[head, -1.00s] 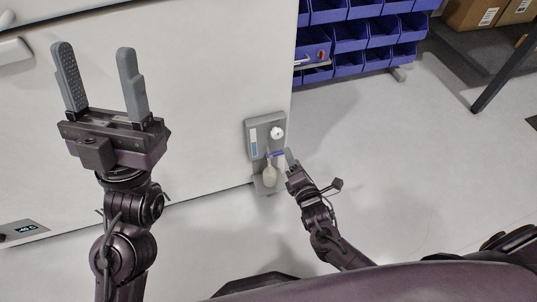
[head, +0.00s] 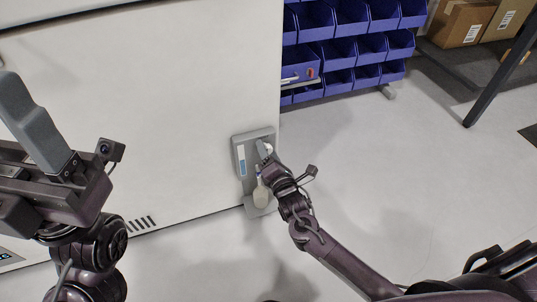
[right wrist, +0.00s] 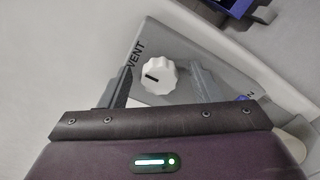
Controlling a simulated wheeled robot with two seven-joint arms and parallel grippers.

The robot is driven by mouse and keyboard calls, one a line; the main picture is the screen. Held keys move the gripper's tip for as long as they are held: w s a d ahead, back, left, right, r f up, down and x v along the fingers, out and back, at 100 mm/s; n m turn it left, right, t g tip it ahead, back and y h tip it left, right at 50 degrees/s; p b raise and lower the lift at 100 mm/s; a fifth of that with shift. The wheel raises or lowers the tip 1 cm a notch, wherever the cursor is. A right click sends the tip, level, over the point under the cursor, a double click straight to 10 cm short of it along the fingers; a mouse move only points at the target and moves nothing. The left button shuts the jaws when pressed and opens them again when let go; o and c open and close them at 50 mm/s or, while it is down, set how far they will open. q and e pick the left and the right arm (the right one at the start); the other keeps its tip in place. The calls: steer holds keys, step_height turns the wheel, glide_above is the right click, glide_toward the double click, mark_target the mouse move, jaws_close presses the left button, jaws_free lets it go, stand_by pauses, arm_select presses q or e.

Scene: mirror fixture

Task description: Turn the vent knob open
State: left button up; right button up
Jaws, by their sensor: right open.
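The white, scalloped vent knob (right wrist: 161,76) has a dark mark on its left side. It sits on a grey panel (right wrist: 205,62) beside the word VENT. In the right wrist view my right gripper (right wrist: 162,86) is open, with one finger left of the knob and the other right of it. Gaps show on both sides, and I see no contact. In the head view the right gripper (head: 264,149) is at the panel (head: 241,138) and largely hides the knob. My left gripper (head: 35,130) is at the left edge, with only one finger clearly in view.
A cream bulb-shaped part (head: 261,195) hangs on the panel's lower part, just below the right gripper. The panel is on a large white cabinet (head: 170,90) near its right edge. Blue bins (head: 340,50) stand behind.

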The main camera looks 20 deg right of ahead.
steer(key=c, duration=1)
